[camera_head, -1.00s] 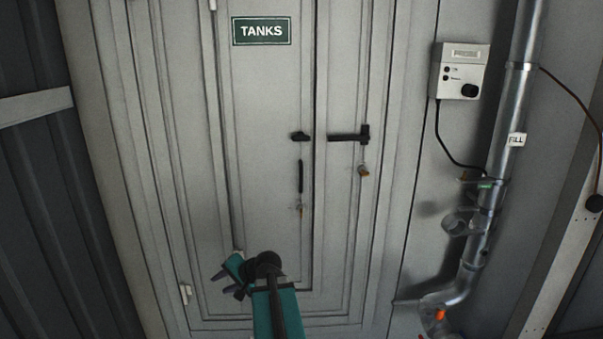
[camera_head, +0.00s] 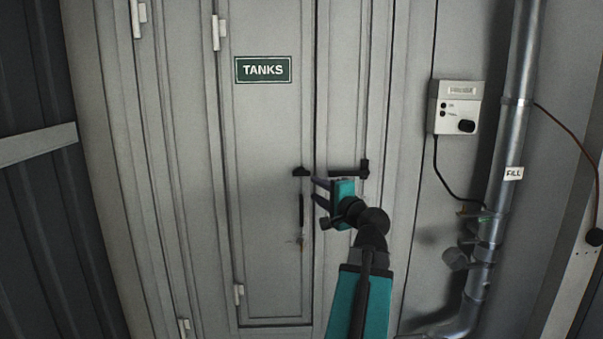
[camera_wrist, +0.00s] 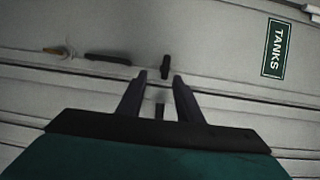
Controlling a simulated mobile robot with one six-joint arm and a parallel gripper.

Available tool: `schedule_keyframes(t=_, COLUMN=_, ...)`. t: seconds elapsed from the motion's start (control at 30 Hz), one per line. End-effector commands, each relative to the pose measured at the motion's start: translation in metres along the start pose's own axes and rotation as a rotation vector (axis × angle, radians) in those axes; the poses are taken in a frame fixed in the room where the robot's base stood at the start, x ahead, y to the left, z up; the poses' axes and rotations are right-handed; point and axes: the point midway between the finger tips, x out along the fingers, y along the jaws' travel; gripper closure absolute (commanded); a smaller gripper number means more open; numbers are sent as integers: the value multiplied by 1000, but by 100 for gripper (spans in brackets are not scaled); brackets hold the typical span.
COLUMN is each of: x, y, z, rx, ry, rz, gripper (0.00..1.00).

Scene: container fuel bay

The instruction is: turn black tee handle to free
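The small black tee handle (camera_head: 301,171) lies level on the grey door, below the TANKS sign. In the wrist view the tee handle (camera_wrist: 166,66) shows just beyond the fingertips, between their lines and closer to the right finger. My gripper (camera_head: 318,191) is just right of and slightly below the handle in the head view. In the wrist view my gripper (camera_wrist: 160,77) has its two fingers apart with a gap between them. No contact with the handle shows.
A control box (camera_head: 457,107) and steel pipe (camera_head: 508,130) stand at right.

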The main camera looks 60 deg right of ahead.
Motion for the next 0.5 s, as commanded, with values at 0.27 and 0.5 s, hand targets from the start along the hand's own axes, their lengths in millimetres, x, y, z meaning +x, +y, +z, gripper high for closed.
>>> schedule_keyframes(t=0.27, x=-9, y=-14, z=-9, rx=8, ry=17, rz=-24, gripper=67)
schedule_keyframes(t=0.5, x=-8, y=-14, z=-9, rx=8, ry=16, rz=-23, gripper=67)
